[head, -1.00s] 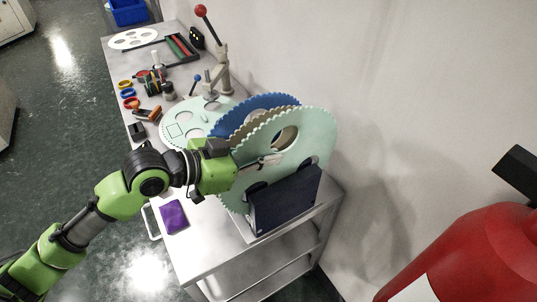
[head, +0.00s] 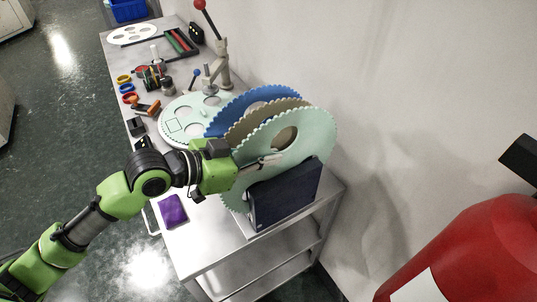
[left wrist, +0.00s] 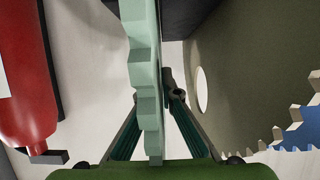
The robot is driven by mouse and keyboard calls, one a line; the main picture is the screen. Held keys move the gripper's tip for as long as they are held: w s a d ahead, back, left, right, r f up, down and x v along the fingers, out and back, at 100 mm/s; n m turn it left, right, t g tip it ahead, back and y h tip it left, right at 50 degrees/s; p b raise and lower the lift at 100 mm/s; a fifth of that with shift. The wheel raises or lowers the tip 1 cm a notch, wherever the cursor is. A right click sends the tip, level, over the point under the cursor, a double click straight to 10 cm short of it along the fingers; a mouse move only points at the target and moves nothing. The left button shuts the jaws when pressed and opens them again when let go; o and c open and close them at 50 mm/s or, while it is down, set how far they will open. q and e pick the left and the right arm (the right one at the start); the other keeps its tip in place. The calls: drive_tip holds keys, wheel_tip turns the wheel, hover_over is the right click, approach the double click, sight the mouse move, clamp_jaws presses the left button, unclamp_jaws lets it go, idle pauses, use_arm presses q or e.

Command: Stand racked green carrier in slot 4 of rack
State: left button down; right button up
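The green carrier (head: 312,140) is a pale green toothed disc, upright behind the dark front plate of the rack (head: 285,195). My left gripper (head: 268,161) is shut on its left rim. In the left wrist view the carrier's toothed edge (left wrist: 146,70) runs between the two fingers (left wrist: 150,110). The carrier's lower part is hidden by the front plate, so I cannot tell whether it is seated or in which slot. A brown disc (head: 265,117) and a blue disc (head: 245,103) stand behind it; the brown one also shows in the left wrist view (left wrist: 235,65). My right gripper is out of view.
The rack stands at the near end of a metal cart (head: 200,245) against the wall. A purple pad (head: 172,210) lies left of it. Behind are a round pale plate (head: 178,126), a red-knobbed lever (head: 200,5) and small tools. A red fire extinguisher (head: 470,255) is at right.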

use_arm(q)
drive_tip(key=shift+f+b, duration=0.4)
drive_tip(key=shift+f, duration=0.15)
drive_tip(key=c, duration=2.2)
unclamp_jaws()
drive_tip(key=shift+f, duration=0.2)
drive_tip(key=v, duration=1)
drive_tip(key=shift+s+a+r, duration=0.1)
drive_tip(key=shift+a+r, duration=0.05)
drive_tip(key=shift+v, duration=0.85)
drive_tip(key=shift+r, duration=0.1)
